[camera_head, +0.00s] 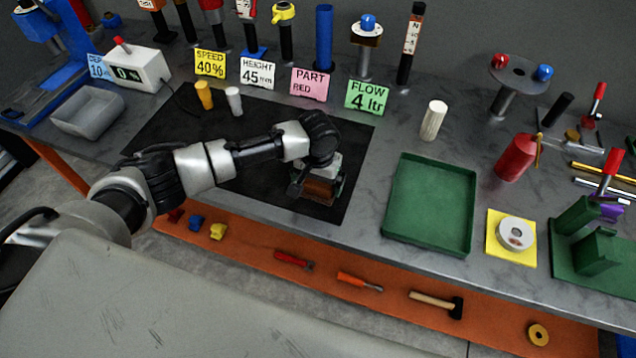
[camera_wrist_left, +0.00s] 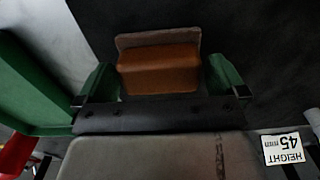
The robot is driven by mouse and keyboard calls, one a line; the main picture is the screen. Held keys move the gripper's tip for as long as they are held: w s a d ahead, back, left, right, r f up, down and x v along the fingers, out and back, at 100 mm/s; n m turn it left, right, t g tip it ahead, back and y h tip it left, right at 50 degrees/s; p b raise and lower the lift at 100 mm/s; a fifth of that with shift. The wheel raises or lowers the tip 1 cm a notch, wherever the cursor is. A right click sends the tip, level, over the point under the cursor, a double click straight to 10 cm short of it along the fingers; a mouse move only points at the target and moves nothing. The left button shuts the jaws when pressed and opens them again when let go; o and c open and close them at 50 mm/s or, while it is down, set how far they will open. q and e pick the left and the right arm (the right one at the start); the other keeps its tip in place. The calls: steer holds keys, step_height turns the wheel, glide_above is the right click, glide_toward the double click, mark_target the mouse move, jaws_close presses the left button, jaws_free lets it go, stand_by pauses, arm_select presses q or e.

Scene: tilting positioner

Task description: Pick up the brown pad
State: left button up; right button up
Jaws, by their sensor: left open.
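The brown pad (camera_head: 320,191) is a block on the black mat (camera_head: 222,128), partly hidden by my left gripper (camera_head: 317,186) in the head view. In the left wrist view the brown pad (camera_wrist_left: 158,69) shows as an orange-brown block with a thin grey-brown edge behind it. My left gripper (camera_wrist_left: 160,82) is open, with one green fingertip on each side of the pad. The gaps at the sides are narrow, and I cannot tell if either finger touches. My right gripper is not in view.
A green tray (camera_head: 432,157) lies right of the mat. A yellow cup-like piece (camera_head: 204,94) and a white one (camera_head: 234,101) stand at the mat's back. Sign cards (camera_head: 258,73) line the rear. An orange lower shelf (camera_head: 390,279) with tools runs along the front.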

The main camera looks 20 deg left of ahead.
arm_select(q)
steer(key=shift+f, duration=0.7)
steer(key=c, duration=0.6)
steer(key=shift+o, duration=0.2)
steer(key=shift+r, duration=0.15)
